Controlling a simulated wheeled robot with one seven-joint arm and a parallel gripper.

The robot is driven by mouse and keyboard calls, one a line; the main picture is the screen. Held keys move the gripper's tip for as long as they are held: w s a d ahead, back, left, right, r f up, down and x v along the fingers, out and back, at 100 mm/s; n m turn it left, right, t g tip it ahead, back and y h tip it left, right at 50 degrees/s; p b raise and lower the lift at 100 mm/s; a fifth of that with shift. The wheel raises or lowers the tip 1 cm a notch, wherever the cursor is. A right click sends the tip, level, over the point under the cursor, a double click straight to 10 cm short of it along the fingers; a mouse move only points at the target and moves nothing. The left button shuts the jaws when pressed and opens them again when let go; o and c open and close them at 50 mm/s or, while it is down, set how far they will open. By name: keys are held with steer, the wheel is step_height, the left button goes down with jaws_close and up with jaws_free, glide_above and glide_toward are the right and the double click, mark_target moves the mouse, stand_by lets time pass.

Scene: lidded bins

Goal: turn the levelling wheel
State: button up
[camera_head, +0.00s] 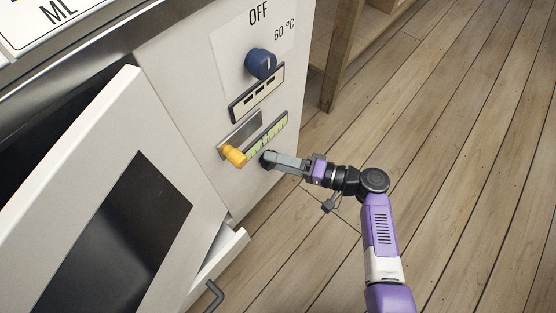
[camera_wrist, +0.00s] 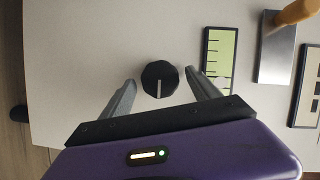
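The levelling wheel appears to be the small black knob with a pale line on the white front panel. In the wrist view the knob (camera_wrist: 160,79) is plain to see, its pale line pointing down in the picture. In the head view the knob (camera_head: 267,158) is partly covered by my fingers. My gripper (camera_head: 276,161) is open at the panel. In the wrist view the fingers of my gripper (camera_wrist: 160,84) stand apart, one on each side of the knob, with gaps visible. A green scale with tick marks (camera_head: 267,137) is beside the knob.
An orange handle (camera_head: 234,156) on a metal plate (camera_head: 241,133) is left of the knob. Above are a slotted plate (camera_head: 257,92) and a blue dial (camera_head: 260,64) under "OFF". A white door (camera_head: 105,190) with a dark window hangs open at left. Wooden floor (camera_head: 450,120) is clear at right.

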steer(key=p+v, duration=0.2)
steer(key=v, duration=0.5)
steer(key=shift+s+d, duration=0.2)
steer(key=shift+d, duration=0.15)
stand_by(0.4)
